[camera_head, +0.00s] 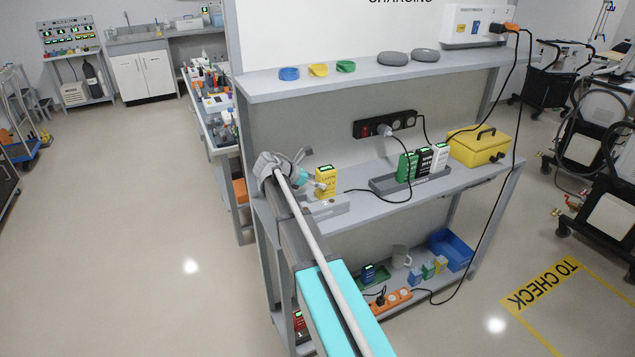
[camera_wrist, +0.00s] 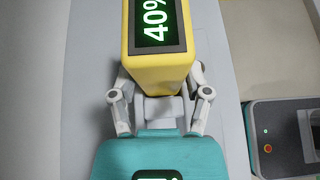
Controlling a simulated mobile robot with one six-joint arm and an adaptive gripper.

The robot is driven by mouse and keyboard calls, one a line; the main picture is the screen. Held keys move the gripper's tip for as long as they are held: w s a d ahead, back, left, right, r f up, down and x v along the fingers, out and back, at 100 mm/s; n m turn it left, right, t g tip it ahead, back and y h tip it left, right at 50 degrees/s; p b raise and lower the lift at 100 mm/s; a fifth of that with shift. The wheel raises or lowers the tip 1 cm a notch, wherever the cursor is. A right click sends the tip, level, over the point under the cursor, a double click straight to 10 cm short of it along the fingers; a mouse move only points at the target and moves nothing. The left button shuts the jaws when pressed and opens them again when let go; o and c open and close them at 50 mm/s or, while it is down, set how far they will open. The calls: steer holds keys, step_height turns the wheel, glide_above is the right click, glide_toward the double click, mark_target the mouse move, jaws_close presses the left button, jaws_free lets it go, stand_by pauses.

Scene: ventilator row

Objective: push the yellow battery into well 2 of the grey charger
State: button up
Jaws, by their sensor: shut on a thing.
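The yellow battery (camera_head: 327,180) is upright at the left end of the middle shelf in the head view. In the wrist view the yellow battery (camera_wrist: 117,40) fills the top middle, its dark display reading 40% in green. My gripper (camera_head: 314,184) is shut on it from the left; its fingers flank it in the wrist view (camera_wrist: 160,88). A dark grey charger (camera_head: 432,178) stands to the right, apart from the battery, with green, black and white batteries in it. A low light-grey block (camera_head: 325,206) lies just in front of the battery. The battery's underside and the well numbers are unreadable or hidden.
A yellow case (camera_head: 480,146) stands right of the charger. A black power strip (camera_head: 385,124) is on the back panel, and a cable (camera_head: 385,199) runs over the shelf. The upper shelf (camera_head: 300,90) overhangs.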

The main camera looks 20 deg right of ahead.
steer(key=shift+f+b, duration=0.5)
stand_by(1.0)
steer(key=o, duration=1.4)
steer(key=shift+a, duration=0.1)
steer(key=shift+r, duration=0.1)
